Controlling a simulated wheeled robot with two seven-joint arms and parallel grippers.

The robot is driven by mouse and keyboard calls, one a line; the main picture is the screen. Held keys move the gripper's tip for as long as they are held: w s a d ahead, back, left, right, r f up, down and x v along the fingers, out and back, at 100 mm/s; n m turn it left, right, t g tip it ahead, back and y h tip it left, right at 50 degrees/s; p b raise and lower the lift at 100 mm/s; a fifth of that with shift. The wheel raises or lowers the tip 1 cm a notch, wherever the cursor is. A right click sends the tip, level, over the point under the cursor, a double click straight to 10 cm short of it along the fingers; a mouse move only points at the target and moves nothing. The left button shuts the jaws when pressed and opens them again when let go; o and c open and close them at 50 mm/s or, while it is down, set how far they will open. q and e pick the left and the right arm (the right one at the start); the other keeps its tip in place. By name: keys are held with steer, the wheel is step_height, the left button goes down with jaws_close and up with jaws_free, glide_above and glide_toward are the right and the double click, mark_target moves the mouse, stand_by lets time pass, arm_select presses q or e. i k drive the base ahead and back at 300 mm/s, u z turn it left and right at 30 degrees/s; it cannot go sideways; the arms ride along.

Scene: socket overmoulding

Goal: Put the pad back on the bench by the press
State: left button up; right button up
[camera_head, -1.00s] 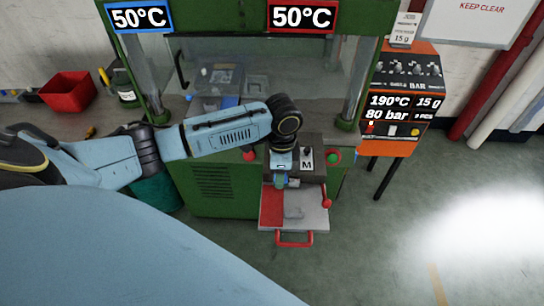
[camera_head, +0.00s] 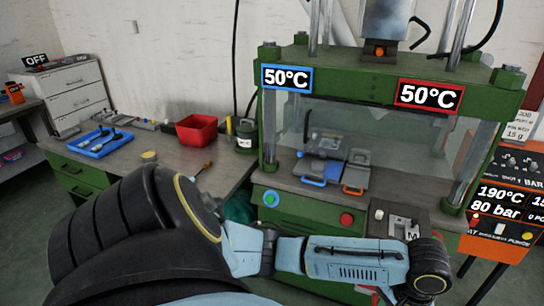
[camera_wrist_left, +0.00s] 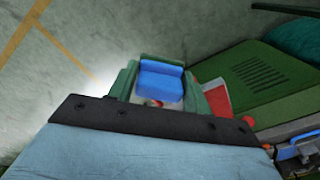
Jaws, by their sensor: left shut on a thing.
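My left gripper (camera_wrist_left: 160,92) shows in the wrist view, its two green fingers shut on a blue block that looks like the pad (camera_wrist_left: 161,80). In the head view my left arm reaches across the front of the press (camera_head: 320,205), and its gripper is below the picture's edge. The bench (camera_head: 165,185) with a grey top and green drawers stands left of the press. My right gripper is not in view.
On the bench are a blue tray (camera_head: 84,149) with tools, a red bin (camera_head: 197,130), a dark canister (camera_head: 246,136), a small yellow round thing (camera_head: 149,156) and a screwdriver (camera_head: 203,168). The bench top's middle is mostly clear. An orange control unit (camera_head: 500,205) stands to the right.

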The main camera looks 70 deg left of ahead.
mark_target(182, 155)
steer(key=z, duration=2.3)
steer(key=k, duration=2.95)
steer(key=u, duration=2.7)
